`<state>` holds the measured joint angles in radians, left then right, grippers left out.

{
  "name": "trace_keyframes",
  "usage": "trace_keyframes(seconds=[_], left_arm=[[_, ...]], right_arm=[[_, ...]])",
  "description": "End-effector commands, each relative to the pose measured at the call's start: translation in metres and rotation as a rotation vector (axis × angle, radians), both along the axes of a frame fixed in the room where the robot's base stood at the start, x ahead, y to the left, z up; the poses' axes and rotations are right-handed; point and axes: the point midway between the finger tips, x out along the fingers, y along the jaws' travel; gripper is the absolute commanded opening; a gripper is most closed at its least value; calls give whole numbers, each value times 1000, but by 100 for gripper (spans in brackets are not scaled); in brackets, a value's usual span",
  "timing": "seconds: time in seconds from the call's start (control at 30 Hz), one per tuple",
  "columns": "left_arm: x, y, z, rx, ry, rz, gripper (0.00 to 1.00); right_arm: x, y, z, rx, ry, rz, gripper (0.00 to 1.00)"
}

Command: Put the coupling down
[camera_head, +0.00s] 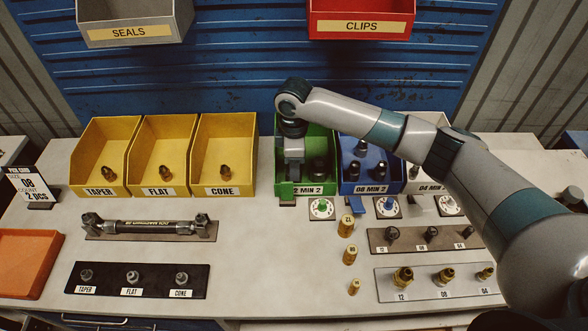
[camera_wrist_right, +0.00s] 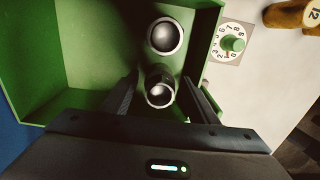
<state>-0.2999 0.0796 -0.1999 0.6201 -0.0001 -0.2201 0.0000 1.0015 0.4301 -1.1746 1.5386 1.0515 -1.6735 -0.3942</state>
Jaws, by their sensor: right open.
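My right gripper (camera_head: 291,172) reaches down into the green bin (camera_head: 328,140), whose label is partly hidden and reads "2 MIN 2". In the right wrist view its fingers (camera_wrist_right: 163,98) are open, one on each side of a dark coupling with a bright round end (camera_wrist_right: 160,92). I cannot tell whether the fingers touch it. A second coupling (camera_wrist_right: 165,36) is beside it in the bin, away from the fingers. A dark coupling also shows in the head view (camera_head: 319,168). My left gripper is in no view.
A blue bin (camera_head: 370,187) marked "08 MIN 2" adjoins on the right. Yellow bins (camera_head: 225,150) stand left. Dials (camera_head: 321,208), brass pieces (camera_head: 346,225) and labelled racks lie in front. A hose assembly (camera_head: 150,227) lies left; the table centre is clear.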

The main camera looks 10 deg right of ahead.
Motion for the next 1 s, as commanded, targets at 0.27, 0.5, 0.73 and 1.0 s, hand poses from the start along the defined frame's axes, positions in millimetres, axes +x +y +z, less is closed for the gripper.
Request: trace_keyframes(seconds=[0.27, 0.5, 0.73, 1.0], left_arm=[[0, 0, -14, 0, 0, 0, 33], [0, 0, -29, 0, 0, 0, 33], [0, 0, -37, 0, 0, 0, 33], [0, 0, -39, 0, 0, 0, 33]], right_arm=[[1, 0, 30, 2, -5, 0, 54], [1, 1, 73, 2, -5, 1, 54], [1, 1, 106, 2, -2, 0, 54], [0, 1, 118, 1, 0, 0, 54]])
